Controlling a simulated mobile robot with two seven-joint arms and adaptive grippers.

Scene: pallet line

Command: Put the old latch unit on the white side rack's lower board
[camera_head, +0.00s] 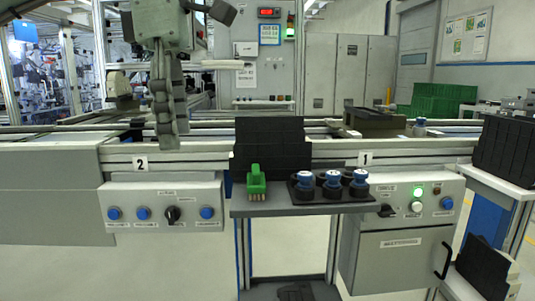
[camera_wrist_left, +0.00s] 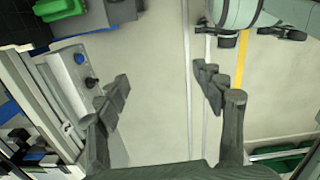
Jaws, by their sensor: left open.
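The white side rack (camera_head: 519,235) stands at the right edge of the head view. Its lower board (camera_head: 456,285) carries a black bin and is partly cut off by the frame. I cannot tell for certain which item is the old latch unit; a small green part with metal pins (camera_head: 256,185) stands on the grey front shelf. My left gripper (camera_head: 168,138) hangs fingers down over the line's front rail, left of the shelf. In the left wrist view its fingers (camera_wrist_left: 163,82) are spread with only floor visible between them. My right gripper is not seen.
A black bin (camera_head: 268,145) stands behind the green part. A black holder with blue-topped parts (camera_head: 331,190) sits right of it. Black bins stand on the rack's upper (camera_head: 505,150) and lower (camera_head: 484,267) boards. A dark block (camera_head: 375,121) lies on the line.

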